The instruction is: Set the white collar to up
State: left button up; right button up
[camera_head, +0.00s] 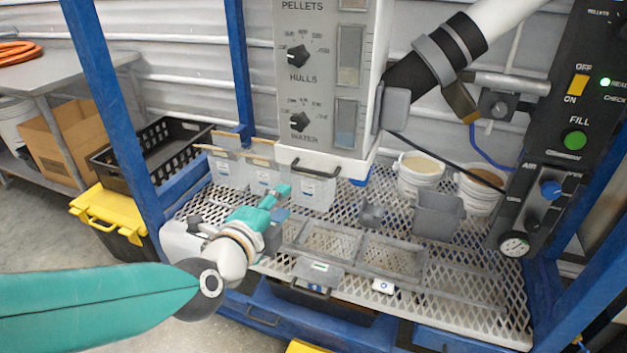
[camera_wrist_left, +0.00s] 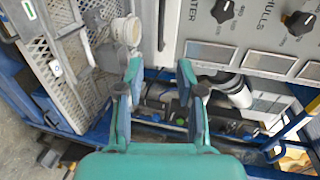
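In the head view a white pipe (camera_head: 500,18) slants down from the upper right into a black sleeve (camera_head: 408,84). A pale grey collar (camera_head: 433,60) wraps the sleeve near the pipe; I see no plainly white ring there. Its up or down setting cannot be read. My left gripper (camera_head: 282,202) is teal, over the mesh bench, below and left of the pipe and well apart from it. In the left wrist view my left gripper (camera_wrist_left: 160,75) is open with nothing between its fingers; the white pipe (camera_wrist_left: 238,95) shows beyond, to the right. My right gripper is not in view.
A white dial panel (camera_head: 325,75) hangs above the mesh bench (camera_head: 470,275). Two white buckets (camera_head: 417,186) and a grey bin (camera_head: 438,216) stand at the back right. A black control panel (camera_head: 560,110) is at the right. Blue frame posts (camera_head: 110,100) flank the bench.

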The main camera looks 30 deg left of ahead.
aim_at(311, 173)
pick_arm(q)
jog(key=p+x, duration=0.7)
jog(key=x, duration=0.9)
jog(key=shift+w+f+p, duration=0.1)
jog(key=shift+w+p, duration=0.2)
grip_shut()
